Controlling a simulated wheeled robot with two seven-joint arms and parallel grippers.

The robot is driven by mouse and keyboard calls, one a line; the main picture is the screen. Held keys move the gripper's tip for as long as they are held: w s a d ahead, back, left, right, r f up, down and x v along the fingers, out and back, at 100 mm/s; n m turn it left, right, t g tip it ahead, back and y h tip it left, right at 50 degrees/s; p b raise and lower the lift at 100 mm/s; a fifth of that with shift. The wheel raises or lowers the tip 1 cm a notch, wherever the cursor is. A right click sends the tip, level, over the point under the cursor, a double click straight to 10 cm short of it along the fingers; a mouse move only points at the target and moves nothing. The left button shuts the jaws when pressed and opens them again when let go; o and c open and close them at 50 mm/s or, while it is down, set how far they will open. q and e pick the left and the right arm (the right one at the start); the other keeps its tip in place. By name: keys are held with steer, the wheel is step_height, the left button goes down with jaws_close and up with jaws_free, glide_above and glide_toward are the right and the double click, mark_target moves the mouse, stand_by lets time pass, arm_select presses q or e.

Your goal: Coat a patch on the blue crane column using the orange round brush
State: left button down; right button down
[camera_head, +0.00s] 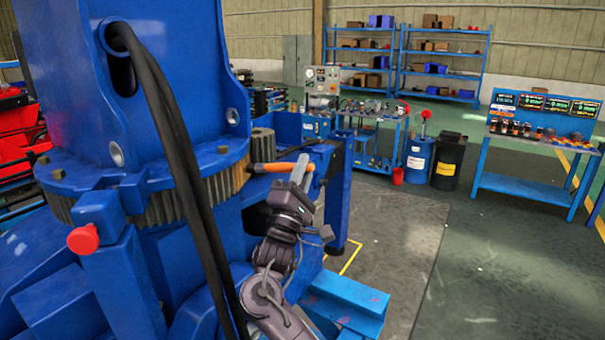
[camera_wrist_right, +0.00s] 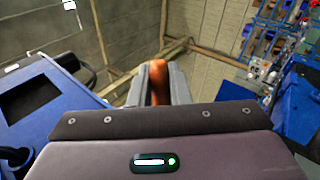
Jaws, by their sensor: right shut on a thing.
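The blue crane column (camera_head: 65,60) fills the left of the head view, standing on a toothed ring (camera_head: 200,195). My right gripper (camera_head: 299,170) is to the right of the column, shut on the orange round brush (camera_head: 273,168). The brush lies roughly level across the fingers, its left end close to the ring and small gear in the picture; I cannot tell if it touches. In the wrist view the orange handle (camera_wrist_right: 158,78) shows between the two grey fingers (camera_wrist_right: 158,92). The bristles are not clear. My left gripper is not in view.
Thick black cables (camera_head: 170,110) hang down the column's front. A small gear (camera_head: 263,146) and a blue leg (camera_head: 338,195) stand near my right gripper. A red knob (camera_head: 83,239) sticks out at lower left.

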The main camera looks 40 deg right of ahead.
steer(key=s+a, duration=0.4)
steer(key=a, duration=0.2)
steer(key=shift+s, duration=0.2)
stand_by(1.7)
steer(key=s+d, duration=0.3)
steer(key=s, duration=0.2)
steer(key=shift+d, duration=0.25)
stand_by(0.4)
